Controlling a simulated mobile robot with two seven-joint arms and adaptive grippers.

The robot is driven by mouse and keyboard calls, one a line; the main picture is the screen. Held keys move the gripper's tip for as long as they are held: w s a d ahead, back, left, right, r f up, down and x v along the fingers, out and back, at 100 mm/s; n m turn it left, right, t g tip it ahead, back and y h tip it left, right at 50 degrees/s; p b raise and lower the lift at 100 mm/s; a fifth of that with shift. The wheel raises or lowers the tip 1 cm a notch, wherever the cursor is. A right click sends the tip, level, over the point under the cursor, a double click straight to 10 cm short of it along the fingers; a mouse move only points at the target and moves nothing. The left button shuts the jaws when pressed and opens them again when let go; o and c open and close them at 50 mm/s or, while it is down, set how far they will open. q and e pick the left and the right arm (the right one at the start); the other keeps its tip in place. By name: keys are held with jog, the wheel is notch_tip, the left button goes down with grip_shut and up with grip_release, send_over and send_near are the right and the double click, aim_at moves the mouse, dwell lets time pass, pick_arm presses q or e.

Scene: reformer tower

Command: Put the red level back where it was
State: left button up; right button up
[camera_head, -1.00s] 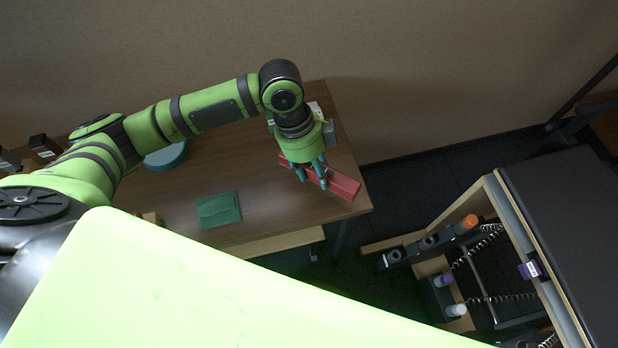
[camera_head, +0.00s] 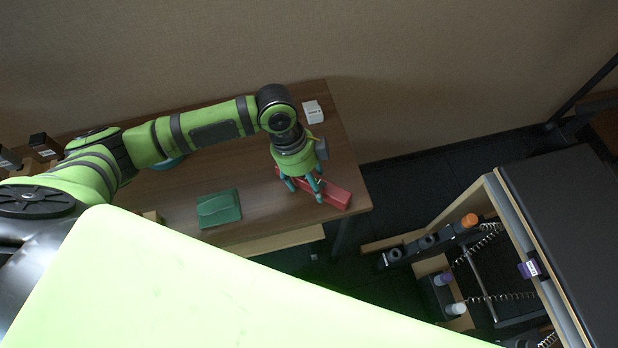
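The red level (camera_head: 335,195) lies near the right end of the brown table, slanting down to the right, and appears to rest on the tabletop. My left gripper (camera_head: 303,187) points down over its left half. Its teal fingers are spread apart around the level, one on the near side and others at or over its middle. The wrist and fingers hide part of the level, so contact cannot be told. My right gripper is not in view.
A green case (camera_head: 219,208) lies on the table (camera_head: 262,200) left of the level. A small white box (camera_head: 313,112) stands at the back right corner. A teal round object is mostly behind my arm. A dark-topped cabinet (camera_head: 570,230) stands across a floor gap.

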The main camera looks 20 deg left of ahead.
pick_arm(q)
jog(key=v, duration=1.2)
jog(key=shift+r, duration=0.1)
dwell(0.4)
